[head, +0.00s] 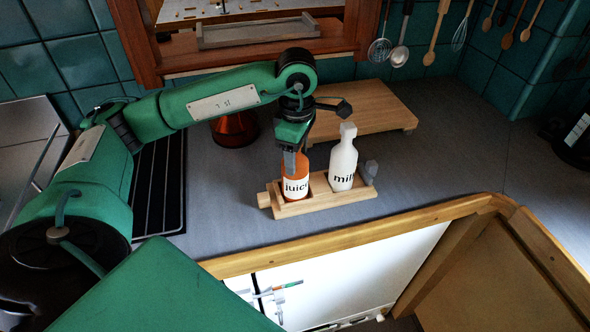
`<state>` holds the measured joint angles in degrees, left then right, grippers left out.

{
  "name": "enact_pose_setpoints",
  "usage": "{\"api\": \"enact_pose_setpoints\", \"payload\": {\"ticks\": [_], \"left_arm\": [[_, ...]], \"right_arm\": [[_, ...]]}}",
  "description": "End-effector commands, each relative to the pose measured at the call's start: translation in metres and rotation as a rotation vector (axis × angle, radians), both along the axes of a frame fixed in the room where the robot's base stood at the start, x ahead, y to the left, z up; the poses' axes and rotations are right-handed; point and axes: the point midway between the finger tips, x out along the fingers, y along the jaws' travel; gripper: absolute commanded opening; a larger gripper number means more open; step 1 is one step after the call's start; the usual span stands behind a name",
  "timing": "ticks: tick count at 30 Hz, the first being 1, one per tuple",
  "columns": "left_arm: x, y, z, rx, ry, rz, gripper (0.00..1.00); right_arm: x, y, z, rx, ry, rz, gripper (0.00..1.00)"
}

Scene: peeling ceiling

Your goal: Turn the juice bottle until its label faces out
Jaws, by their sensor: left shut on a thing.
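The orange juice bottle (291,191) stands upright in the left part of a small wooden holder (318,204) on the grey counter. Its white label reads "juice" and shows toward me. My left gripper (294,163) comes down from above and is shut on the bottle's upper part, hiding its neck and cap. The white milk bottle (343,163) stands beside it in the right part of the holder, its "milk" label turned somewhat to the right. My right gripper is not in view.
A wooden board (365,108) lies behind the bottles. A dark orange vessel (235,130) stands behind my left arm, and a black rack (158,185) lies at the left. Utensils (400,50) hang on the back wall.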

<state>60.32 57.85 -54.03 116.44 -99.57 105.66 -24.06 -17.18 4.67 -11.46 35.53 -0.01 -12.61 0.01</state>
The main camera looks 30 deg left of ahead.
Motion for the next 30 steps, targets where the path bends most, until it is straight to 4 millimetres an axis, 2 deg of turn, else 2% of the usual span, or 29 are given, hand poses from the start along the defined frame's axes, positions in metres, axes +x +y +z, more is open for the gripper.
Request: {"api": "enact_pose_setpoints", "payload": {"ticks": [6,7,10,11,25,30], "left_arm": [[0.000,0.000,0.000,0.000,0.000,0.000,0.39],[0.000,0.000,0.000,0.000,0.000,0.000,0.61],[0.000,0.000,0.000,0.000,0.000,0.000,0.81],[0.000,0.000,0.000,0.000,0.001,0.000,0.83],[0.000,0.000,0.000,0.000,0.001,0.000,0.83],[0.000,0.000,0.010,0.000,0.000,0.000,0.83]], "right_arm": [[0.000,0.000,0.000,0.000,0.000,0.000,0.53],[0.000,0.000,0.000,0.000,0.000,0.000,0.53],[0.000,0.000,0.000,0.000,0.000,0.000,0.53],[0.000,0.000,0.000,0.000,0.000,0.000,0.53],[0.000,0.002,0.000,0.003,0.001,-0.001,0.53],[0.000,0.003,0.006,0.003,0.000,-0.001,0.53]]}}
